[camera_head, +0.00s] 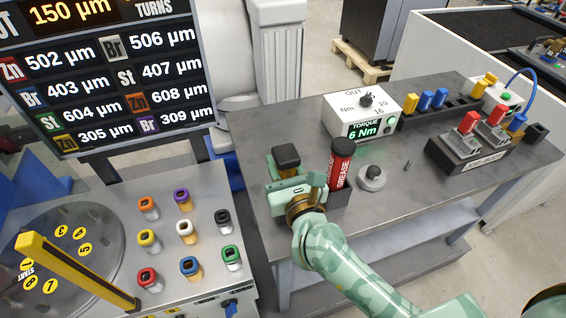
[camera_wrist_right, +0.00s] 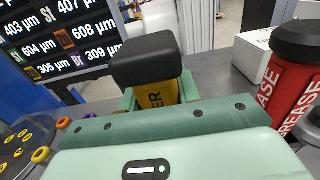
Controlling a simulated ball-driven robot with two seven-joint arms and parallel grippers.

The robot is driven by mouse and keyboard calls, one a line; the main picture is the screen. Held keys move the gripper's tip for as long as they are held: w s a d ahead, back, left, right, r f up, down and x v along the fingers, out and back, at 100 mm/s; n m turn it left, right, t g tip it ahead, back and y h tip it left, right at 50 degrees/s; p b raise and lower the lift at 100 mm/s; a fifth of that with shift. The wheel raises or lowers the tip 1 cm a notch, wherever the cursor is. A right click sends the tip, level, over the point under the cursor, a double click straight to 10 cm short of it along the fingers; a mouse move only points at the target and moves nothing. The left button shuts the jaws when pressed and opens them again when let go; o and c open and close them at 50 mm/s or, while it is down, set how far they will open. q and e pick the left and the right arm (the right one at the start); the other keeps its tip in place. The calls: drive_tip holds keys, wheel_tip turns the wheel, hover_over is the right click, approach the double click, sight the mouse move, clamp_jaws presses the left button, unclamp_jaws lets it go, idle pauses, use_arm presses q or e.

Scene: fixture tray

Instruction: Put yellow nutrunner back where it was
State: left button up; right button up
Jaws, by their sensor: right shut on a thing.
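The yellow nutrunner (camera_head: 288,172) has a black block-shaped top and stands on the left part of the steel bench in the head view. In the right wrist view its yellow body (camera_wrist_right: 155,97) with dark lettering shows under the black top. My right gripper (camera_head: 290,190) is shut on the yellow body, with a green finger on either side. The nutrunner looks close to upright. The gripper hides its lower end, so I cannot tell whether it rests in the dark holder (camera_head: 341,197). My left gripper is not in view.
A grey knob (camera_head: 372,177) and a white torque box (camera_head: 361,115) reading 6 Nm are further right. Coloured sockets (camera_head: 186,231) stand on the left table.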

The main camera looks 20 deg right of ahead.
drive_tip(key=o, duration=1.1)
drive_tip(key=shift+f, duration=0.1)
drive_tip(key=shift+c, duration=0.2)
drive_tip(key=shift+s+r, duration=0.1)
drive_tip(key=shift+r, duration=0.1)
drive_tip(key=s+b, duration=0.1)
drive_tip(key=s, duration=1.1)
drive_tip(key=shift+d, duration=0.2)
drive_tip(key=shift+w, duration=0.1)
